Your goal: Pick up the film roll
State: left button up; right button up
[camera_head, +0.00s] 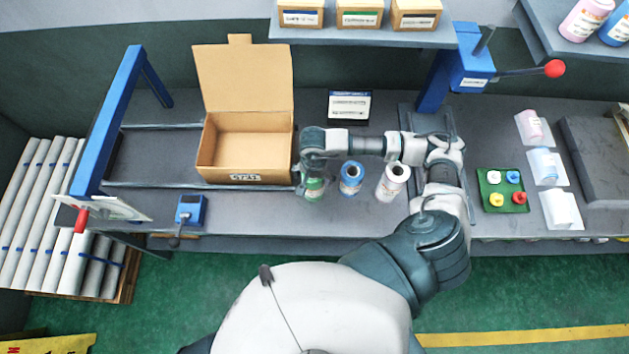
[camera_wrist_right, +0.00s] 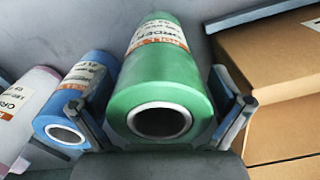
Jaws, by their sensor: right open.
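Three film rolls stand in a row on the bench: a green one (camera_head: 314,188), a blue one (camera_head: 351,178) and a white one (camera_head: 392,183). My right gripper (camera_head: 307,184) is at the green roll and partly hides it in the head view. In the right wrist view my right gripper (camera_wrist_right: 155,115) is open, with one finger on each side of the green roll (camera_wrist_right: 160,85). The left finger is between the green roll and the blue roll (camera_wrist_right: 78,98). Whether the fingers touch the green roll, I cannot tell. My left gripper is not in view.
An open cardboard box (camera_head: 245,150) stands just left of the green roll, close to my right gripper. A blue frame (camera_head: 108,120) is further left. A green tray (camera_head: 502,190) with colored pieces lies at the right. A shelf (camera_head: 365,38) with small boxes is above.

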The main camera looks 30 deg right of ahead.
jog(key=shift+a, duration=0.2)
jog(key=shift+c, duration=0.3)
jog(key=shift+a, duration=0.1)
jog(key=c, duration=0.8)
jog(key=shift+s, duration=0.1)
jog(key=c, duration=0.7)
jog(key=shift+d, duration=0.25)
